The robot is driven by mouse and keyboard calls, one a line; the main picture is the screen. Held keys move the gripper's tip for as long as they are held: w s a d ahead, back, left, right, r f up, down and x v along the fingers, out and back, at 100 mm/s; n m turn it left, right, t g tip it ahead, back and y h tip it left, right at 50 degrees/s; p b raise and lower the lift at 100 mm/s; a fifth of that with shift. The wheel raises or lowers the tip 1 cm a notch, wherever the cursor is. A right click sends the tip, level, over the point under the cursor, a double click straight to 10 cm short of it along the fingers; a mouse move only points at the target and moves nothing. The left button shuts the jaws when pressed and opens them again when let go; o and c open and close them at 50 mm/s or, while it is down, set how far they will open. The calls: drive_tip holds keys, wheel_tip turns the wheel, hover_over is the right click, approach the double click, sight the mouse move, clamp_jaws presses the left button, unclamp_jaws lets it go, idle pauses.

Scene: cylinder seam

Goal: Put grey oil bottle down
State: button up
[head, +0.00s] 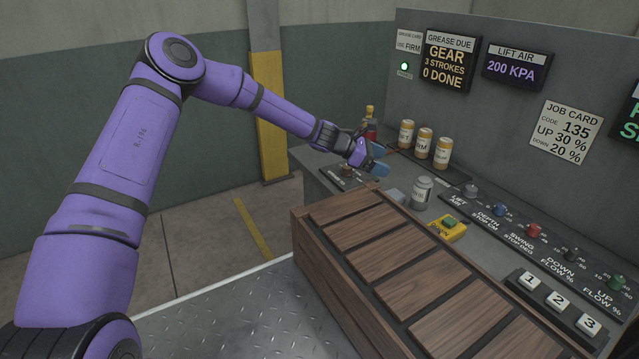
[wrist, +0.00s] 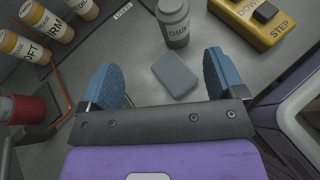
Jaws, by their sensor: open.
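The grey oil bottle (head: 422,192) stands upright on the grey bench top. It also shows at the top of the wrist view (wrist: 175,22), with a label that seems to read CHAIN. My gripper (head: 378,160) is open, with its blue fingertips apart. In the wrist view my gripper (wrist: 160,82) has nothing held between its fingers. The bottle is beyond the fingertips and apart from them. Its base is visible on the bench.
A grey block (wrist: 176,75) lies on the bench near the bottle. A yellow STEP box (head: 447,228) is nearby. Several orange, white-banded cartridges (head: 424,143) and a red item (wrist: 22,109) stand at the back left. A wooden slatted chain (head: 400,260) fills the front.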

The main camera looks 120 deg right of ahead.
sight(422, 179)
drive_tip(key=x, duration=0.5)
drive_tip(key=a+x, duration=0.1)
drive_tip(key=x, duration=0.9)
drive_tip(key=shift+w+a+r, duration=0.25)
drive_tip(key=shift+w+r, duration=0.05)
drive_tip(key=shift+w, duration=0.1)
drive_tip(key=shift+c, duration=0.2)
drive_tip(key=shift+y, duration=0.3)
drive_tip(key=c, duration=1.1)
